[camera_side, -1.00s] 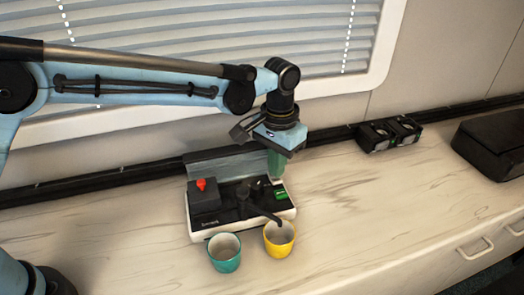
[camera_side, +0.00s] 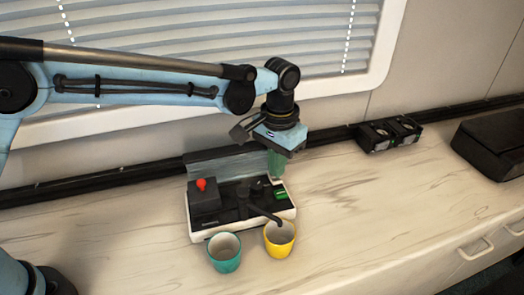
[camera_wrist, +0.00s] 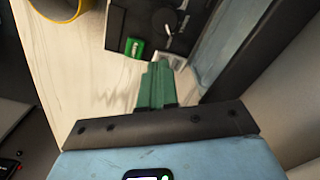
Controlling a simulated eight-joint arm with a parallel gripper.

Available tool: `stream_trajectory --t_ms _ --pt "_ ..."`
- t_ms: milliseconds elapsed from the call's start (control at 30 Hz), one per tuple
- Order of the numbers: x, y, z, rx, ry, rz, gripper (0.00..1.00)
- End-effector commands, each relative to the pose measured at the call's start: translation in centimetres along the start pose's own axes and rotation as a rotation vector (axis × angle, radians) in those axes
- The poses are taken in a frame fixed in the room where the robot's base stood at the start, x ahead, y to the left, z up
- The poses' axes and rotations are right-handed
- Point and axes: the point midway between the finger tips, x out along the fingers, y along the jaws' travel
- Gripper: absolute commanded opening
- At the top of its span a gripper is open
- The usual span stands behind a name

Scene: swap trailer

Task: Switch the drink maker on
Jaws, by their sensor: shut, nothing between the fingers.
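The drink maker (camera_side: 207,226) is a low white and black machine on the counter, with a red knob (camera_side: 201,184) at its left and a green switch (camera_side: 281,194) at its right. The green switch also shows in the wrist view (camera_wrist: 134,47). My gripper (camera_side: 276,172) has green fingers, shut and empty, pointing down over the back right of the machine, behind the green switch. In the wrist view the fingers (camera_wrist: 157,70) end just beside the machine's edge, close to the switch. I cannot tell whether they touch anything.
A teal cup (camera_side: 224,262) and a yellow cup (camera_side: 279,248) stand in front of the machine, the yellow one under the spout. A black double-unit box (camera_side: 388,139) and a dark case (camera_side: 497,143) are to the right. The counter between is clear.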

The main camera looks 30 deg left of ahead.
Motion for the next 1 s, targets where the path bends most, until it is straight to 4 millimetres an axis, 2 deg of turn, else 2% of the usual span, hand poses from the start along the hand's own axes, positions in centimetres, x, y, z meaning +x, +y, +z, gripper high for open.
stream_trajectory --t_ms 1000 --pt "1.1 0.0 0.0 0.000 0.000 0.000 0.00"
